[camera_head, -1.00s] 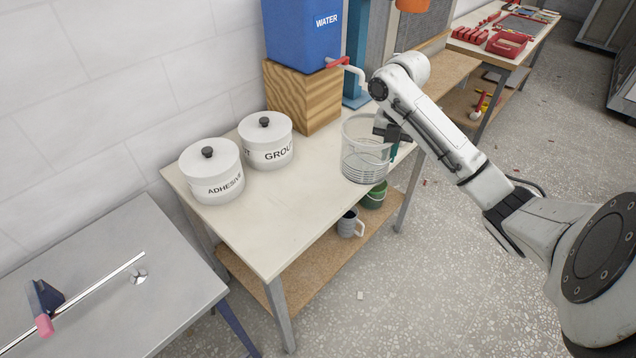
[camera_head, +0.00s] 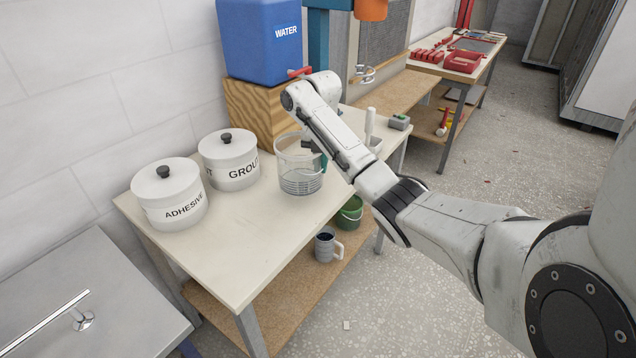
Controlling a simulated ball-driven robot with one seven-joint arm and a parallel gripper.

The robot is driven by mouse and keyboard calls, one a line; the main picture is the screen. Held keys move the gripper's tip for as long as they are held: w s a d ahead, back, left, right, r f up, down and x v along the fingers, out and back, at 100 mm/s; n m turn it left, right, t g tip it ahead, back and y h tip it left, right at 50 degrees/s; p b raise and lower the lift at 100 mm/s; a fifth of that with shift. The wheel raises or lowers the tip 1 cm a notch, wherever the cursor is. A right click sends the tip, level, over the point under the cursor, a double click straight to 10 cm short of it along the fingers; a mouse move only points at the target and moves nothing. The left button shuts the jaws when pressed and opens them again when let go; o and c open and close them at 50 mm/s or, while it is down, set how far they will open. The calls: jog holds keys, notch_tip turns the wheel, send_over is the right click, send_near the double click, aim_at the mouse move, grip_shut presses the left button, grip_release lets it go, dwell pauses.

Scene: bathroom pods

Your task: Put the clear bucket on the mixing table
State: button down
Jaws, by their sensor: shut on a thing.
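The clear bucket (camera_head: 299,181) is upright over the pale top of the mixing table (camera_head: 218,248), right of the grout pot. Its base looks at or very near the tabletop; I cannot tell if it touches. My gripper (camera_head: 313,148) is at the bucket's right upper side, shut on its rim or handle. My arm crosses in front and hides most of the fingers and the bucket's right edge. A dark green piece shows at that side.
The adhesive pot (camera_head: 168,196) and grout pot (camera_head: 229,160) stand left. The blue water tank (camera_head: 259,42) sits on a wooden block (camera_head: 262,112) behind. A grey mug (camera_head: 326,246) and green bucket (camera_head: 349,214) are on the lower shelf. The table's front left is clear.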

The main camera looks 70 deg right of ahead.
jog(key=shift+w+d+f, duration=0.15)
jog(key=shift+w+f, duration=0.15)
jog(key=shift+w, duration=0.05)
jog(key=shift+w+f+p, duration=0.15)
jog(key=shift+f+p, duration=0.2)
jog(key=shift+f, duration=1.35)
jog(key=shift+f, duration=0.15)
jog(key=c, duration=1.2)
grip_release()
jog(key=shift+c, duration=0.2)
notch_tip(320, 180, up, 12)
jog(key=p, duration=0.3)
